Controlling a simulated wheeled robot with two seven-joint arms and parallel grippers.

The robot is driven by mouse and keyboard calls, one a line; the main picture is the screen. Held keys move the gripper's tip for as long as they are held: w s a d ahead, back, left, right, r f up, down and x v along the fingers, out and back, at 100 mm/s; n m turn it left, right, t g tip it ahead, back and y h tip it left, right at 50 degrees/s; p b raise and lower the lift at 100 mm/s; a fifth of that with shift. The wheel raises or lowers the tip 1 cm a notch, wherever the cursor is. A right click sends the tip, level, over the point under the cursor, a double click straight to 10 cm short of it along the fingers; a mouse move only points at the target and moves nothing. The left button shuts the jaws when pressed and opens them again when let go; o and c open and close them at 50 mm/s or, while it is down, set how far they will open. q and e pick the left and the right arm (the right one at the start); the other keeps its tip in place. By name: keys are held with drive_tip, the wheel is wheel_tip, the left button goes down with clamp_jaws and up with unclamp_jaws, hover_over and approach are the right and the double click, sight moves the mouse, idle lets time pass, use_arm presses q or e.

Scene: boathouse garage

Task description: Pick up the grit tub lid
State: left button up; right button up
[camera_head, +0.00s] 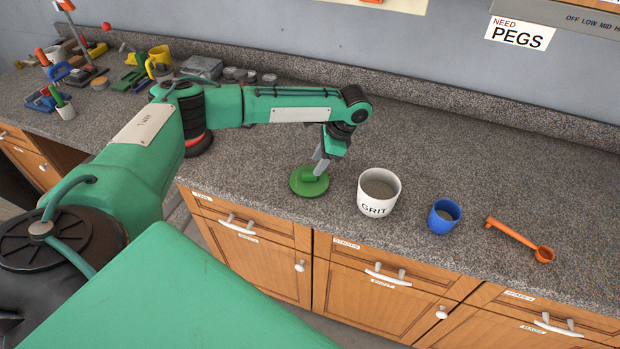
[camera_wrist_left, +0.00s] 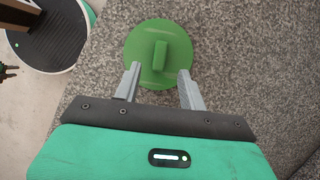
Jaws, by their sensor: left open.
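The green round grit tub lid (camera_head: 309,184) lies on the grey speckled counter, with a raised block handle on top. It also shows in the left wrist view (camera_wrist_left: 140,42). My left gripper (camera_head: 321,166) is right at the lid in the head view. In the left wrist view my left gripper (camera_wrist_left: 157,78) is open, its fingers apart over the near part of the lid, with the handle ahead between their lines. Nothing is between the fingers. The white grit tub (camera_head: 376,192) stands uncovered to the right of the lid. My right gripper is not in view.
A blue cup (camera_head: 443,216) and an orange scoop (camera_head: 519,239) are on the counter (camera_head: 480,160) right of the tub. Tools and a yellow mug (camera_head: 159,60) crowd the far left. The counter's front edge, above wooden drawers (camera_head: 257,225), is close to the lid.

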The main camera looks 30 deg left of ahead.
sight(310, 173)
use_arm(q)
drive_tip(key=p+x, duration=0.2)
drive_tip(key=x, duration=0.2)
drive_tip(key=shift+s+a, duration=0.2)
drive_tip(key=shift+a, duration=0.05)
drive_tip(key=shift+f, duration=0.3)
clamp_jaws()
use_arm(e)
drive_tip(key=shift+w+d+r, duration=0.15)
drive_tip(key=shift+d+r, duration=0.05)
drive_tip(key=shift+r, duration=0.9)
